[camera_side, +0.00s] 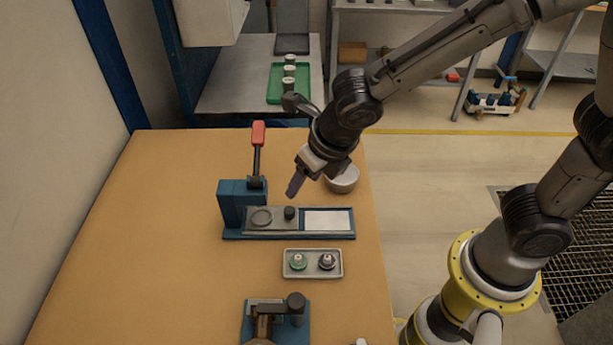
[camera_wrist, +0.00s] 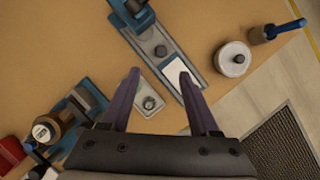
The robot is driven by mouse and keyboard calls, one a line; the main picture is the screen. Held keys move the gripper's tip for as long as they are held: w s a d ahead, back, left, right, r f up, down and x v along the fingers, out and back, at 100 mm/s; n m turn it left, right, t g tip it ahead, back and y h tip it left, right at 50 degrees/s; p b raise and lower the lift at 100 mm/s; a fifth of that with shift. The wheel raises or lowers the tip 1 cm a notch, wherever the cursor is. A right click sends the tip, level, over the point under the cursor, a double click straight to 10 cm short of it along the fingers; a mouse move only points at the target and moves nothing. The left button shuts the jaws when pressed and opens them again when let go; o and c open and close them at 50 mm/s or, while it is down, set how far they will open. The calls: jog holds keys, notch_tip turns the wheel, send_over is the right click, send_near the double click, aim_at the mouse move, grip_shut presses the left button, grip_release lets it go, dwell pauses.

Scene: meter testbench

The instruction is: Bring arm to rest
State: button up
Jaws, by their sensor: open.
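My gripper (camera_side: 296,184) hangs in the air above the far part of the workbench (camera_side: 120,230), near the blue testbench. In the wrist view my gripper (camera_wrist: 162,98) shows two purple fingers spread apart with nothing held between them. The blue test fixture (camera_side: 240,203) has a raised lever with a red handle (camera_side: 258,133). Its rail carries a round seat, a dark knob and a white plate (camera_side: 327,220). The fixture's rail (camera_wrist: 165,50) also shows beyond the fingers in the wrist view.
A grey tray (camera_side: 313,274) holds a green-based part and a dark part. A blue stand (camera_side: 248,308) sits at the front. A round white container (camera_side: 343,180) stands near the right edge. A green tray (camera_side: 274,85) lies on the back table. The bench's left side is clear.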

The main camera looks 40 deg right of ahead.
jog(key=shift+r, duration=0.1)
jog(key=s+d+r+m+t, duration=0.2)
jog(key=s+d+r+m, duration=0.2)
jog(key=d+r+m, duration=0.9)
jog(key=s+d+f+m, duration=0.1)
jog(key=s+m, duration=0.5)
jog(key=m, duration=0.5)
jog(key=s+d+f+m+g, duration=0.1)
jog(key=s+d+f+m, duration=0.1)
jog(key=s+m, duration=0.5)
jog(key=shift+d+m, duration=0.25)
jog(key=shift+m, duration=2.25)
